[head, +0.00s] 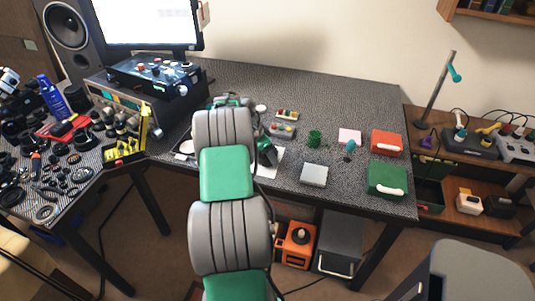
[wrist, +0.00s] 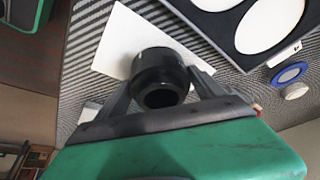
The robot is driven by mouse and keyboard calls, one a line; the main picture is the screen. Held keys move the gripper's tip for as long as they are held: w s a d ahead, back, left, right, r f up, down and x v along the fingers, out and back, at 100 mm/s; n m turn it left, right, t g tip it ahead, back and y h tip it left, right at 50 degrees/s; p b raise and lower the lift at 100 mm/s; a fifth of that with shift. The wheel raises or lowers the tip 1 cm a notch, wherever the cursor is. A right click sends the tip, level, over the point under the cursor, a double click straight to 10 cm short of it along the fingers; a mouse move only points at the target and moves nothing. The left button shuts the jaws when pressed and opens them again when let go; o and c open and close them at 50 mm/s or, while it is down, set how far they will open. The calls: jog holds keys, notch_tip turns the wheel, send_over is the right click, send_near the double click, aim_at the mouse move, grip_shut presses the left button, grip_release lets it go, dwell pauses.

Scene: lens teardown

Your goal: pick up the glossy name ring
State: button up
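A glossy black ring-shaped part (wrist: 160,68), round with a dark central opening, stands over a white sheet in the wrist view. No lettering on it is readable, so I cannot tell for certain that it is the name ring. My gripper (wrist: 161,76) has one finger on each side of this part, its tips close to the part's left and right sides. I cannot tell whether the fingers touch it. In the head view my arm reaches over the desk and hides most of the gripper area.
The white sheet (wrist: 120,40) lies on the patterned desk. A dark tray with white oval recesses (wrist: 205,24), a blue ring (wrist: 289,73) and a small white cylinder (wrist: 295,91) are to the right.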

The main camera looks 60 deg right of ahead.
jog(key=c, duration=0.9)
jog(key=shift+c, duration=0.4)
jog(key=shift+r, duration=0.15)
